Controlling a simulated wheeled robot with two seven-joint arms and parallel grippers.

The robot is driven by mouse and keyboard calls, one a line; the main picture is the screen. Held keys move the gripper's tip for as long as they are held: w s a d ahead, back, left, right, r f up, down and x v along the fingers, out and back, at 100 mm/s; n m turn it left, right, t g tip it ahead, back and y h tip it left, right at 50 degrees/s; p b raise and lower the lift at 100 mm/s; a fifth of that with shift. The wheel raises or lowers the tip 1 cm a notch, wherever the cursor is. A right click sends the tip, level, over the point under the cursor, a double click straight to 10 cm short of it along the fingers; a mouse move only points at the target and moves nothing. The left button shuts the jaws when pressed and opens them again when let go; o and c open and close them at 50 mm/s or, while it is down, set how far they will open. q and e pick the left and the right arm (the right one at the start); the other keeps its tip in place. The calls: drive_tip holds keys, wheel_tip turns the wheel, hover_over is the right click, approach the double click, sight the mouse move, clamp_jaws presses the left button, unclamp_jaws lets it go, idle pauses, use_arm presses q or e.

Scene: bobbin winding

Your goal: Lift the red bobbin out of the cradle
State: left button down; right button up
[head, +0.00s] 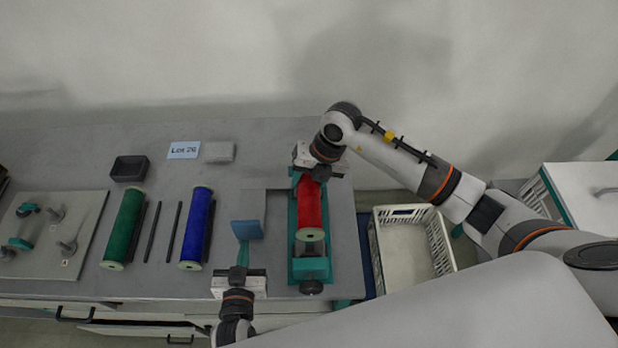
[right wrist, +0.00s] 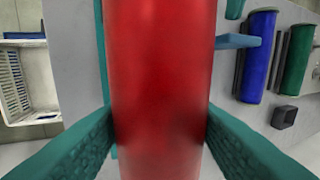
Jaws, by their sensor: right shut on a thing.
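The red bobbin (head: 310,207) lies lengthwise over the teal cradle (head: 310,268). I cannot tell whether it rests in the cradle or is slightly clear of it. My right gripper (head: 320,175) is shut on the bobbin near its far end. In the right wrist view the bobbin (right wrist: 160,80) fills the middle, with the two teal fingers pressed to its sides. My left gripper (head: 243,250) is left of the cradle's near end. A flat blue piece (head: 247,229) is at its fingertips; whether the jaws grip it is unclear.
A green bobbin (head: 124,226) and a blue bobbin (head: 197,226) lie to the left with dark rods beside them. A dark box (head: 130,168), a Lot 26 card (head: 184,150) and a grey block (head: 219,151) sit behind. A white crate (head: 447,243) stands right of the bench.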

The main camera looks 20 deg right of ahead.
use_arm(q)
drive_tip(key=v, duration=1.2)
